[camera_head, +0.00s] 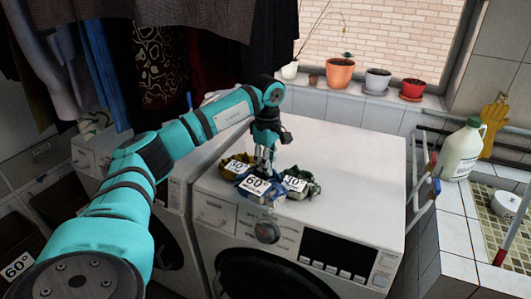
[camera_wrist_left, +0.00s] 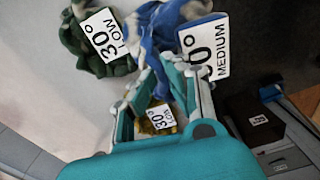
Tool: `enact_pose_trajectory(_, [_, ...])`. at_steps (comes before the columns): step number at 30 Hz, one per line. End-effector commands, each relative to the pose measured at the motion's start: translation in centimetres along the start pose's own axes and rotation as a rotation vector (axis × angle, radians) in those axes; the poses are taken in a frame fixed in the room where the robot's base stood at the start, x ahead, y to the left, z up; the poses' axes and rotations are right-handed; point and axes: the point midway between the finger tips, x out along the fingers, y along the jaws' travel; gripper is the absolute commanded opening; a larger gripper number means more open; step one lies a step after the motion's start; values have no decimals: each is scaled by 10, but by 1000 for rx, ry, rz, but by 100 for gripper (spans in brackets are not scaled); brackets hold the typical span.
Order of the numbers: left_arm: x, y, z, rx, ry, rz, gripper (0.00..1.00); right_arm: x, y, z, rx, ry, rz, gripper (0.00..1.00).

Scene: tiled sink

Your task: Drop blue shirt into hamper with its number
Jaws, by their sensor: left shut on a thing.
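The blue shirt (camera_head: 274,190) lies on top of the white washing machine, with a white label (camera_head: 257,183) reading 60° MEDIUM. My left gripper (camera_head: 265,168) is directly over it, pointing down, with its fingertips at the cloth. In the left wrist view the fingertips (camera_wrist_left: 168,78) are closed on the blue shirt (camera_wrist_left: 168,28), whose label is partly cut off by a finger. A dark hamper (camera_head: 18,235) marked 60° stands at the lower left, partly hidden by my left arm. My right gripper is not in view.
A yellow shirt (camera_head: 236,164) and a dark green shirt (camera_head: 300,183) with labels lie close beside the blue one. The machine top (camera_head: 350,160) behind is clear. Clothes (camera_head: 160,60) hang at upper left. A white jug (camera_head: 463,150) stands at right.

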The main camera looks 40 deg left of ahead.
Motion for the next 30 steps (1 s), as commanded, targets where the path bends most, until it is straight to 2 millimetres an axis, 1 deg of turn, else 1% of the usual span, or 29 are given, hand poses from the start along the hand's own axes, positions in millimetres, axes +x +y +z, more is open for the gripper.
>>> enact_pose_trajectory(1, [6,-8,6,50,2,-2,0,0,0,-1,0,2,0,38])
enact_pose_trajectory(5, [22,-29,24,188,2,-4,0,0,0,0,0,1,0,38])
enact_pose_trajectory(8, [39,-52,45,341,1,-6,0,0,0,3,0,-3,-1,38])
enact_pose_trajectory(11, [64,-85,75,563,-2,-9,0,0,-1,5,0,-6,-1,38])
enact_pose_trajectory(12, [75,-99,89,663,-3,-9,0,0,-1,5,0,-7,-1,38])
enact_pose_trajectory(15, [101,-134,121,905,-6,-8,0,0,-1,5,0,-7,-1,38])
enact_pose_trajectory(18, [122,-162,148,1104,-7,-5,0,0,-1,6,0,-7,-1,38])
enact_pose_trajectory(24, [152,-202,186,1390,-7,-1,0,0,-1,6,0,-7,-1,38])
enact_pose_trajectory(30, [175,-232,214,1601,-6,0,0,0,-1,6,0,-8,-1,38])
